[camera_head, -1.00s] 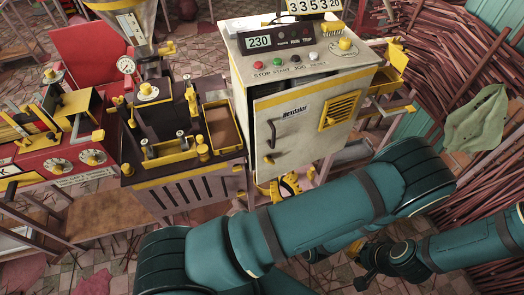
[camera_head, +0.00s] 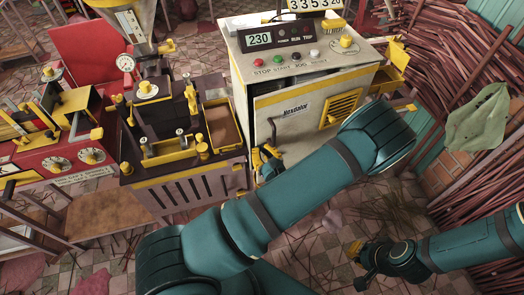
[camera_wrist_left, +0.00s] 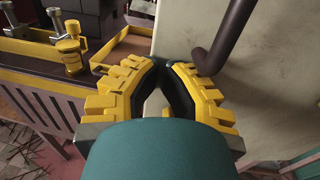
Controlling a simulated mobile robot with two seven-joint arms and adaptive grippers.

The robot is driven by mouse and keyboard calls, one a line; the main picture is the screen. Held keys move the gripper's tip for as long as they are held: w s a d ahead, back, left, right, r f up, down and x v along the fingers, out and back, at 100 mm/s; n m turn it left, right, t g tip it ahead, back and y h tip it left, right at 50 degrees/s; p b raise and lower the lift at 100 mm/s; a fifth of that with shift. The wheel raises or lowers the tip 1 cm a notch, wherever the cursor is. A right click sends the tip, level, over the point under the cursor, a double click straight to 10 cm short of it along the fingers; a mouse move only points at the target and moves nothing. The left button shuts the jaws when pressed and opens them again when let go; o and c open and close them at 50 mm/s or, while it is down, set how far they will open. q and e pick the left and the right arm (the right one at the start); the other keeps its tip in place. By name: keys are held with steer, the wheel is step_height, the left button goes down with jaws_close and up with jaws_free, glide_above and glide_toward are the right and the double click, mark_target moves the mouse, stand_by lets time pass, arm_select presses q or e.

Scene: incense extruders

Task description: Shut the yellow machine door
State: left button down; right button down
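The machine door (camera_head: 300,120) is a cream panel with a yellow vent grille and a dark bar handle (camera_head: 273,131) near its left edge. It stands slightly ajar, with a dark gap along its top. My left gripper (camera_head: 263,157) is at the door's left edge, just below the handle. In the left wrist view the gripper's fingertips (camera_wrist_left: 165,66) come together beside the handle's lower end (camera_wrist_left: 205,62) and do not hold it. Whether they touch the door is unclear. My right gripper (camera_head: 355,250) hangs low over the floor, away from the door, its fingers too small to read.
A dark machine with a yellow-rimmed tray (camera_head: 222,128) stands close left of my left gripper. A red machine (camera_head: 70,155) is further left. Bundles of sticks (camera_head: 455,100) and a green cloth (camera_head: 478,118) are at the right. The tiled floor in front is open.

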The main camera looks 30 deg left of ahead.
arm_select(q)
steer(key=p+x, duration=0.1)
steer(key=x, duration=0.5)
steer(key=shift+w+r, duration=0.15)
steer(key=shift+r, duration=0.1)
arm_select(e)
steer(key=shift+s+d+r, duration=0.1)
steer(key=shift+d+r, duration=0.15)
steer(key=shift+r, duration=0.25)
arm_select(q)
steer(key=shift+a, duration=0.15)
